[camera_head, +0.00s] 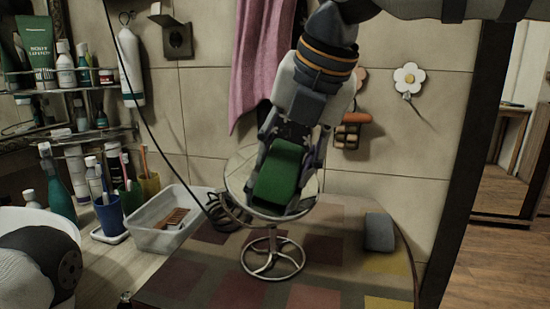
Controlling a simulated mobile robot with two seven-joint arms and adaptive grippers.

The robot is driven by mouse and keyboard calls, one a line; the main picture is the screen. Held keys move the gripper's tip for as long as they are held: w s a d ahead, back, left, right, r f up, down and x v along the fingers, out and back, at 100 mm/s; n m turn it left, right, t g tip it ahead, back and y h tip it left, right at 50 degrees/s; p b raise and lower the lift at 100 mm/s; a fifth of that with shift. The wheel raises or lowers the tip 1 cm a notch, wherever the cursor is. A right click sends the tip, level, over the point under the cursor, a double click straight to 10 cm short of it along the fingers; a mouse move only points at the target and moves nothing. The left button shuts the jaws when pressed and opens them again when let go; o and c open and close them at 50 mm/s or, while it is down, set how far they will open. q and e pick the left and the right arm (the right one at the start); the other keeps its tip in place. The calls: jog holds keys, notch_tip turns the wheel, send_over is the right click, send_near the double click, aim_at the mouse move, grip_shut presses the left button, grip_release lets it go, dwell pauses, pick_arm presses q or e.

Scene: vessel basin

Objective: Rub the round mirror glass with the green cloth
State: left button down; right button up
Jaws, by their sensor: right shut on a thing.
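The round mirror (239,168) stands on a wire stand (272,262) on the checkered table mat, tilted back. My right gripper (281,182) comes down from above in front of the mirror. It is shut on the green cloth (278,170), which looks like a folded pad between its fingers. The cloth overlaps the middle of the glass in view. I cannot tell whether it touches the glass. The gripper and cloth hide much of the glass. Part of my left arm shows at the lower left; its gripper is out of view.
A grey block (379,232) lies on the mat at the right. A white tray (168,222) with a brown comb (173,217), a blue cup (109,215) and bottles stand at the left. A pink towel (262,60) hangs behind. The mat's front is clear.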

aim_at(302, 155)
jog(key=shift+w+d+f, duration=0.1)
jog(key=shift+w+d, duration=0.3)
jog(key=shift+d, duration=0.25)
jog(key=shift+w+d+f, duration=0.1)
jog(key=shift+w+d, duration=0.25)
jog(key=shift+d, duration=0.3)
jog(key=shift+s+a, duration=0.6)
jog(key=shift+a, duration=0.55)
jog(key=shift+s+a, duration=0.6)
jog(key=shift+a, duration=0.5)
jog(key=shift+s+a, duration=0.6)
jog(key=shift+a, duration=0.55)
jog(key=shift+r, duration=0.1)
jog(key=shift+w+d, duration=0.65)
jog(key=shift+d, duration=0.45)
jog(key=shift+w+d, duration=0.6)
jog(key=shift+d, duration=0.55)
jog(key=shift+w+d, duration=0.65)
jog(key=shift+d, duration=0.45)
jog(key=shift+s+a, duration=0.6)
jog(key=shift+a, duration=0.55)
jog(key=shift+s+a, duration=0.65)
jog(key=shift+a, duration=0.5)
jog(key=shift+s+a, duration=0.6)
jog(key=shift+a, duration=0.55)
jog(key=shift+d, duration=0.1)
jog(key=shift+v, duration=3.05)
jog(key=shift+w, duration=0.1)
